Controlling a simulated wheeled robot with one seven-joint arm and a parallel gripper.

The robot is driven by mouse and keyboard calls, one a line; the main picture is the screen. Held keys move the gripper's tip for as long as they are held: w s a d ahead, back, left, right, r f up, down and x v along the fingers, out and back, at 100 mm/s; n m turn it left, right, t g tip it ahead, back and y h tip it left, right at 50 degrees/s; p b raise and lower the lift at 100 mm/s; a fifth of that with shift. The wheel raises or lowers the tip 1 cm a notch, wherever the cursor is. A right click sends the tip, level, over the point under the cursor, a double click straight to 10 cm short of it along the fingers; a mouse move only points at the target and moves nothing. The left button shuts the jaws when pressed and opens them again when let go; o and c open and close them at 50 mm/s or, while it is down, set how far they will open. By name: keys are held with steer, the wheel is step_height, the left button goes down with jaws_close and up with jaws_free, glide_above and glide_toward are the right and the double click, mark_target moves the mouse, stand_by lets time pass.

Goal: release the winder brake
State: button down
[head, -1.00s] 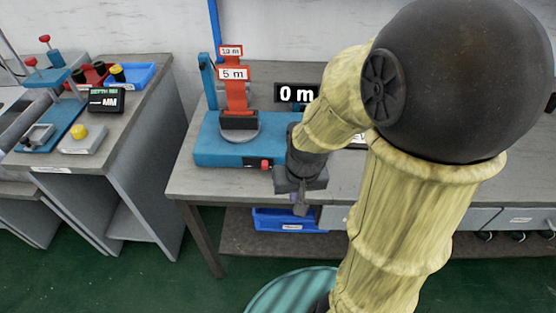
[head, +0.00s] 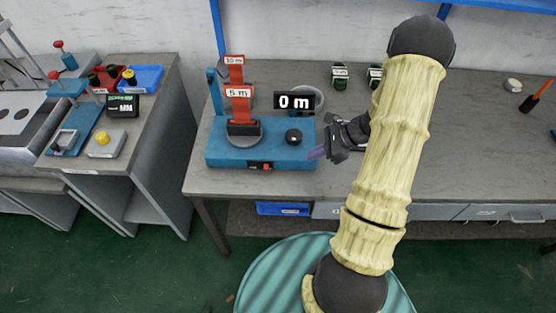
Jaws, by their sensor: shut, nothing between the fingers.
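The winder (head: 225,156) is a blue base on the table with a grey disc, a black block and red uprights marked 5 m and 10 m. A black round knob (head: 293,136) sits on the base's right part. A small red and black switch (head: 260,166) is on its front edge. I cannot tell from the picture which of these is the brake. A black display (head: 294,101) behind the knob reads 0 m. My gripper (head: 317,153) is shut and empty, its fingertips pointing left at the base's right end. I cannot tell whether they touch it.
Two small dark spools (head: 340,77) with white labels stand at the back of the table, right of the display. An orange-handled tool (head: 536,96) lies far right. A side bench (head: 140,130) at left holds other devices. The table right of my arm is mostly clear.

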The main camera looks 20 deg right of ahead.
mark_target(266, 167)
steer(key=shift+a+f, duration=0.1)
steer(key=p+x, duration=0.1)
steer(key=x, duration=0.8)
steer(key=shift+a+f, duration=0.1)
steer(key=a, duration=0.1)
steer(key=w+a+p, duration=0.1)
steer(key=a, duration=0.1)
steer(key=shift+a+f, duration=0.15)
steer(key=shift+a, duration=0.05)
steer(key=shift+w+a+f, duration=0.1)
steer(key=shift+w+a, duration=0.1)
steer(key=shift+a, duration=0.2)
